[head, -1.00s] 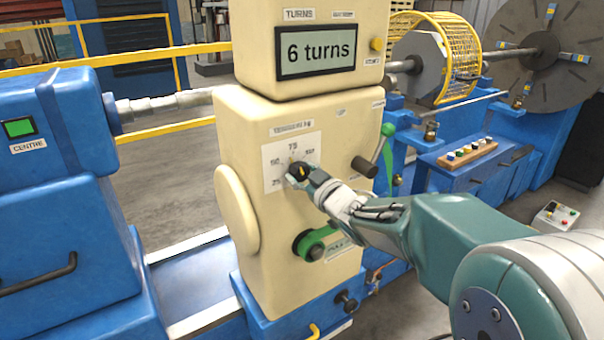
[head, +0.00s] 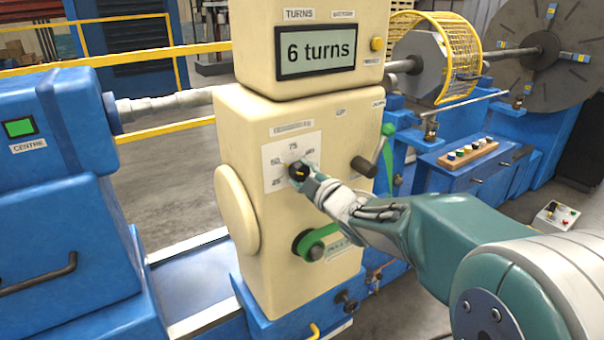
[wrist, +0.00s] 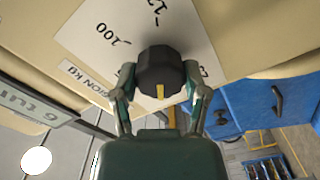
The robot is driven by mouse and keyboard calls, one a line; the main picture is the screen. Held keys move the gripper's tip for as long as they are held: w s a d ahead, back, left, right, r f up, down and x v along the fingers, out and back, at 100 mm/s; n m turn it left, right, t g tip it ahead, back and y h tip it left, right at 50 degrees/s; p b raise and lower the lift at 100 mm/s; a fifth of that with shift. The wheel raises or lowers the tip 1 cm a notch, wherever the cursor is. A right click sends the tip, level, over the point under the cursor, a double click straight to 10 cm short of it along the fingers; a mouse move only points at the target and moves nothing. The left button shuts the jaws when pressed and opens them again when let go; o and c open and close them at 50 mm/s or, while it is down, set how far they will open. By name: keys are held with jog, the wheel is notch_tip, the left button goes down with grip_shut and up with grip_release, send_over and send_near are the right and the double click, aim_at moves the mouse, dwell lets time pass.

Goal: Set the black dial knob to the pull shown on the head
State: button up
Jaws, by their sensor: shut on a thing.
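The black dial knob (head: 299,172) sits on a white scale plate (head: 272,182) on the front of the cream head (head: 240,120). In the head view the knob's yellow pointer aims up-left, near 50. In the wrist view the knob (wrist: 160,68) shows its yellow mark pointing down, with 100 readable beside it. My gripper (head: 308,180) has its fingers on both sides of the knob; it also shows in the wrist view (wrist: 160,85). The head's display (head: 315,52) reads "6 turns".
A crank with a dark grip (head: 364,166) and green arm is right of the dial. A green-levered black knob (head: 308,243) is below it. A blue machine body (head: 60,200) stands at left. A small tray of pegs (head: 467,154) sits at right.

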jog(key=shift+a, duration=0.1)
dwell(0.4)
jog(key=o, duration=1.1)
jog(key=shift+a, duration=0.1)
jog(key=shift+o, duration=0.2)
jog(key=v, duration=1.2)
jog(key=shift+f, duration=0.1)
